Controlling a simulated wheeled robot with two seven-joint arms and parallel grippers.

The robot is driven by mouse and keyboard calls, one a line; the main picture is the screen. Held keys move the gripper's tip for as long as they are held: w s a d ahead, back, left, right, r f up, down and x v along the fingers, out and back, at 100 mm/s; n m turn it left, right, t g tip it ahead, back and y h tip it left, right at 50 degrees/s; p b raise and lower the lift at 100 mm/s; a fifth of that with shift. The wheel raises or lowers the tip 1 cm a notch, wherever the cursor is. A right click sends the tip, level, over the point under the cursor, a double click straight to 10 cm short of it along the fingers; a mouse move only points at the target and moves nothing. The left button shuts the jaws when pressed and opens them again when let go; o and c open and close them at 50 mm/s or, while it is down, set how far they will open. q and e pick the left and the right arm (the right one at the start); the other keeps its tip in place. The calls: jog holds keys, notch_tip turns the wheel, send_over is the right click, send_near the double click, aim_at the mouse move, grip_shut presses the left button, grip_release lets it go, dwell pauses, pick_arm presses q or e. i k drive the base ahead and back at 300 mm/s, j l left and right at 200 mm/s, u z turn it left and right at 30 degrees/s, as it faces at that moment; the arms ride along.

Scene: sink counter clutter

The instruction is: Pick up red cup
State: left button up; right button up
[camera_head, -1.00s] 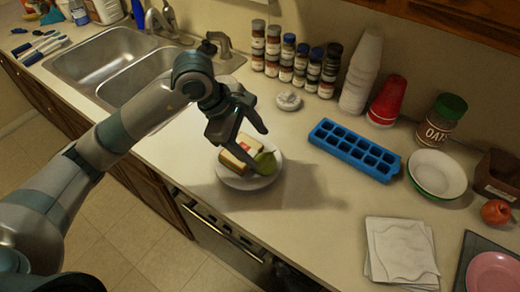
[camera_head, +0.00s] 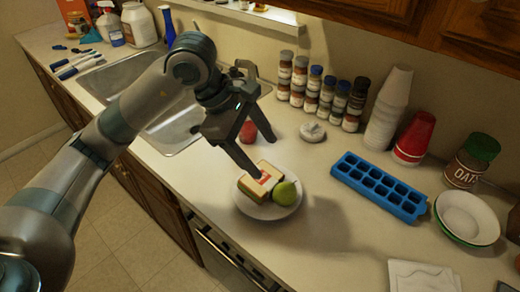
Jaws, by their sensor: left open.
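The red cup (camera_head: 414,139), which looks like a small stack turned upside down, stands at the back of the counter against the wall, right of a tall stack of white cups. Nothing hides it. My left gripper (camera_head: 263,157) is open, with its fingers spread and pointing down toward the right. It is above the back left of a plate and well to the left of the red cup, with nothing between its fingers. My right gripper is not in view.
White cups (camera_head: 388,108) stand close left of the red cup, and an oats jar (camera_head: 471,161) stands to its right. A blue ice tray (camera_head: 379,187) lies in front. A plate (camera_head: 252,213) holds a sandwich and a green pear (camera_head: 286,194). Spice jars (camera_head: 327,97) line the wall.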

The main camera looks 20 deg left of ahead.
aim_at(248, 135)
jog(key=u, duration=0.65)
